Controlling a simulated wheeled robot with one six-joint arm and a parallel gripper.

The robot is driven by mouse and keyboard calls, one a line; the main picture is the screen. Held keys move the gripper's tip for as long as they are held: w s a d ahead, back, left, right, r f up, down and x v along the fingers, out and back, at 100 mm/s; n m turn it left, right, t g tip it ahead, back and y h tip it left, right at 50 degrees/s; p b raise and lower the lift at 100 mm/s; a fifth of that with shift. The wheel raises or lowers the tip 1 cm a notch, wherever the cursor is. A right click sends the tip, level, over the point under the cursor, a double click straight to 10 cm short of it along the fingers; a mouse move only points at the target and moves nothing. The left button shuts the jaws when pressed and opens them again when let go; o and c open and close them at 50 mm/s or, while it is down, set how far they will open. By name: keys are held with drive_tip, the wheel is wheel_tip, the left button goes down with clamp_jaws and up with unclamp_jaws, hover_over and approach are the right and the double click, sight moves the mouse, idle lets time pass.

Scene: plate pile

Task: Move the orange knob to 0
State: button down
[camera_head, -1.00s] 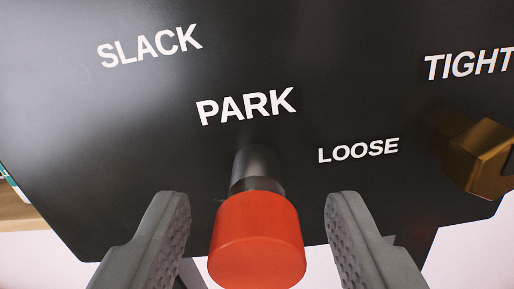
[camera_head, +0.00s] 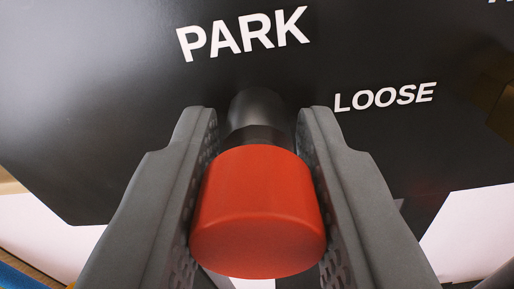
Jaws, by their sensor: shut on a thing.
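An orange-red cylindrical knob (camera_head: 258,215) sits on a dark stem (camera_head: 257,115) that comes out of a black panel (camera_head: 95,95). My gripper (camera_head: 257,130) has one finger on each side of the knob and is shut on it. The white word PARK (camera_head: 243,33) is on the panel just above the stem. LOOSE (camera_head: 385,97) is to the right of the stem. No 0 mark shows in this view.
A brass-coloured part (camera_head: 500,95) sticks out of the panel at the right edge. The panel's lower edge shows at the lower left and right, with pale surfaces beyond. A blue thing is at the bottom left corner.

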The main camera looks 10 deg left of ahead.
drive_tip(key=shift+s, duration=1.2)
drive_tip(key=c, duration=1.1)
unclamp_jaws()
drive_tip(key=shift+s, duration=0.15)
drive_tip(key=s, duration=1.7)
drive_tip(key=shift+s+d, duration=0.15)
drive_tip(key=shift+d, duration=0.2)
